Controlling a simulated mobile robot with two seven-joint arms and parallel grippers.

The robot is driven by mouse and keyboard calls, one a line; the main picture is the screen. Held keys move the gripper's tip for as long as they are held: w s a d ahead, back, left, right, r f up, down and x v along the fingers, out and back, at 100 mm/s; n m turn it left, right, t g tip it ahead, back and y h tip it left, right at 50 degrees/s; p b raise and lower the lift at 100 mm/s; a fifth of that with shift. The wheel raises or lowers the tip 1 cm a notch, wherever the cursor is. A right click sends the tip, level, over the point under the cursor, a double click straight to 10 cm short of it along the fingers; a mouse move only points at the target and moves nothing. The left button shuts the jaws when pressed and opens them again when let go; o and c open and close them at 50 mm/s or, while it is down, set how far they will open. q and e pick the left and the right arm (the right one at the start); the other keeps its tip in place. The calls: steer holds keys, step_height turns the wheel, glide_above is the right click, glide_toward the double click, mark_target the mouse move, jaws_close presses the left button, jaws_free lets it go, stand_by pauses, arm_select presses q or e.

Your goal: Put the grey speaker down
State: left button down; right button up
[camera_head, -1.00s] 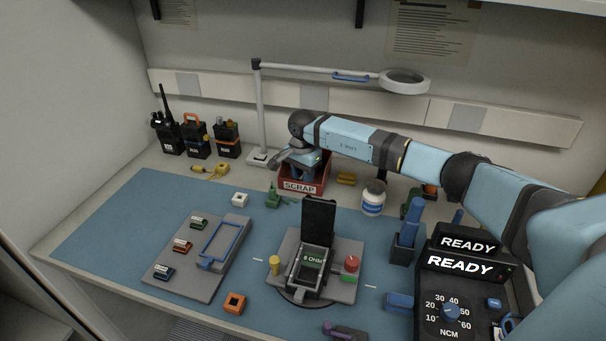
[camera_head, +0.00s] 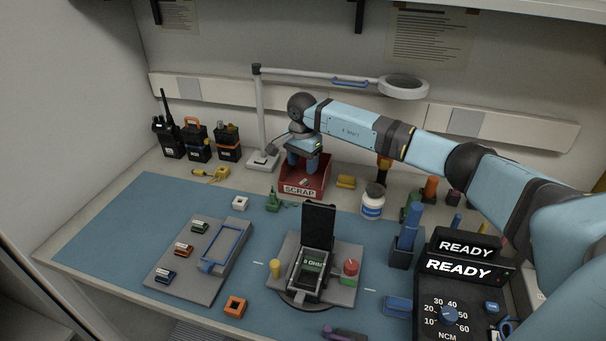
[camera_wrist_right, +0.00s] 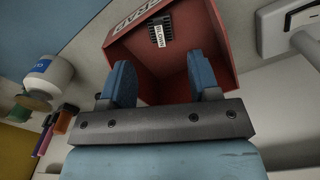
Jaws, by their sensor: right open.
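The grey speaker (camera_wrist_right: 160,31), with a white label reading BLOWN, lies on the floor of the red scrap bin (camera_wrist_right: 226,62). In the head view the same bin (camera_head: 292,192) stands behind the blue mat, and a small grey piece shows inside it. My right gripper (camera_head: 303,160) is above the bin. In the right wrist view its two blue fingers (camera_wrist_right: 162,70) stand wide apart with nothing between them. The speaker is beyond the fingertips and apart from them. My left gripper is not in view.
A lamp stand (camera_head: 261,120) rises just left of the bin, and a white jar (camera_head: 373,201) stands to its right. A grey fixture with an open black lid (camera_head: 318,225) is in front. Several radios (camera_head: 197,143) stand at the back left. The mat's left part (camera_head: 120,220) is clear.

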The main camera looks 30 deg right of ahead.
mark_target(303, 181)
step_height(303, 181, up, 7)
stand_by(0.7)
